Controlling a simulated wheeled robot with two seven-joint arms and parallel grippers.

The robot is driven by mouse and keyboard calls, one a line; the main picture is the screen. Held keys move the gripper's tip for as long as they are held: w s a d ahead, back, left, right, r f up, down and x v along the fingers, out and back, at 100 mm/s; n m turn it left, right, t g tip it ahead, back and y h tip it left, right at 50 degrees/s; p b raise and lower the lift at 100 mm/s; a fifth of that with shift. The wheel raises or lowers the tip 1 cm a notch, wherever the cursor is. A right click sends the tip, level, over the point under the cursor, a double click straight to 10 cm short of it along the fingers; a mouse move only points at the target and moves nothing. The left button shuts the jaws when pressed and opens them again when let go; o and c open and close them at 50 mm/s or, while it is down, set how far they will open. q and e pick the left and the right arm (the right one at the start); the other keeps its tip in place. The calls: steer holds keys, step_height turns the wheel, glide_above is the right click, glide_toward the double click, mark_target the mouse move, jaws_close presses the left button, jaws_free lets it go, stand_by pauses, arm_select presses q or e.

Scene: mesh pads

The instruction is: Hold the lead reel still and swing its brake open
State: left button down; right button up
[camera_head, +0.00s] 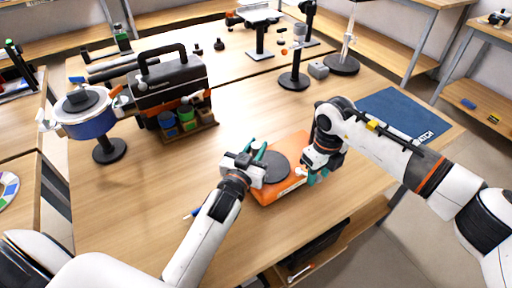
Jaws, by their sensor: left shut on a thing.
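The lead reel (276,195) is an orange, box-like body with a dark grey disc (272,169) on its top, on the table near the front. My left gripper (257,153) is at the reel's left and far side, its teal fingers beside the disc, and is shut on the reel. My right gripper (316,178) points down at the reel's right edge. A small pale part (301,171), perhaps the brake, shows beside its fingers. The fingers and wrist partly hide that side, so I cannot tell whether they touch it or how far they are apart.
A blue mat (385,105) lies to the right, behind my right arm. A dark tool case (168,85) with small colored pots stands at the back left, beside a blue pot-like device (92,125) on a stand.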

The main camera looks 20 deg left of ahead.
steer(key=c, duration=0.8)
steer(key=shift+s+a, duration=0.25)
steer(key=shift+s, duration=0.85)
steer(key=shift+a, duration=0.1)
steer(key=shift+s, duration=0.1)
steer(key=shift+s+a, duration=0.6)
steer(key=shift+s, duration=0.15)
